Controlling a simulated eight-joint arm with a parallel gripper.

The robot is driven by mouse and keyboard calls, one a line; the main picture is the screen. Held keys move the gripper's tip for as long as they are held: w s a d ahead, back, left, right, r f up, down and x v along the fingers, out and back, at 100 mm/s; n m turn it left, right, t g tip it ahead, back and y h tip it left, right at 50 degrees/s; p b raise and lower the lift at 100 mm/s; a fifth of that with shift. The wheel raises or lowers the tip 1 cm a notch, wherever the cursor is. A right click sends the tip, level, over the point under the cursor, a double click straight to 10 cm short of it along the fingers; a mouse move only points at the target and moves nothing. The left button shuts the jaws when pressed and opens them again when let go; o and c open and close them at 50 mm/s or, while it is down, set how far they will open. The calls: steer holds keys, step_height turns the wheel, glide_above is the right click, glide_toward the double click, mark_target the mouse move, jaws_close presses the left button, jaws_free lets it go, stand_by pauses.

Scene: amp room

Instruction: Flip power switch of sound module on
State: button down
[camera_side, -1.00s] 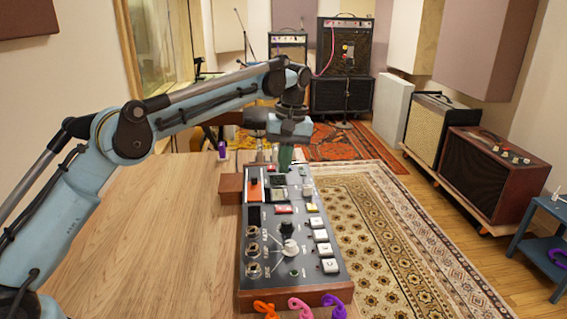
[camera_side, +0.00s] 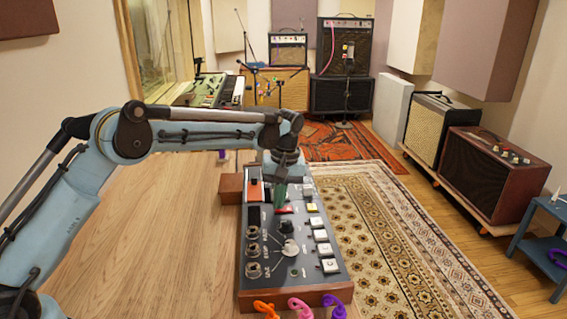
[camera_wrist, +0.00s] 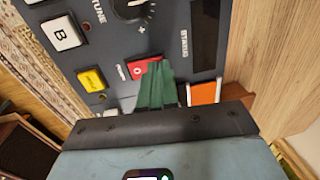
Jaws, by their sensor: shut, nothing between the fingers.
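The sound module (camera_side: 315,268) is a dark panel with wooden sides on the wooden table. Its red power switch (camera_wrist: 138,69) carries a white mark and sits beside the POWER lettering in the wrist view. The switch also shows as a red patch (camera_side: 287,210) in the side view. My gripper (camera_side: 280,207) points down with its green fingers shut and empty. In the wrist view the fingertips (camera_wrist: 159,66) overlap the right part of the switch and hide it. I cannot tell whether they touch it.
A yellow button (camera_wrist: 92,80), a white B button (camera_wrist: 62,33), a black knob (camera_wrist: 130,6) and an orange rocker (camera_wrist: 203,92) surround the switch. Three coloured cable ends (camera_side: 300,306) lie at the module's near edge. The table (camera_side: 165,235) left of it is clear.

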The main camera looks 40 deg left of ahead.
steer(key=shift+f, duration=0.2)
steer(key=shift+w, duration=0.1)
stand_by(0.4)
steer(key=shift+w+d+r, duration=0.25)
steer(key=shift+w+d, duration=0.15)
steer(key=shift+d, duration=0.1)
step_height(320, 180, up, 14)
steer(key=s+a, duration=0.1)
stand_by(0.6)
steer(key=shift+s+a, duration=0.1)
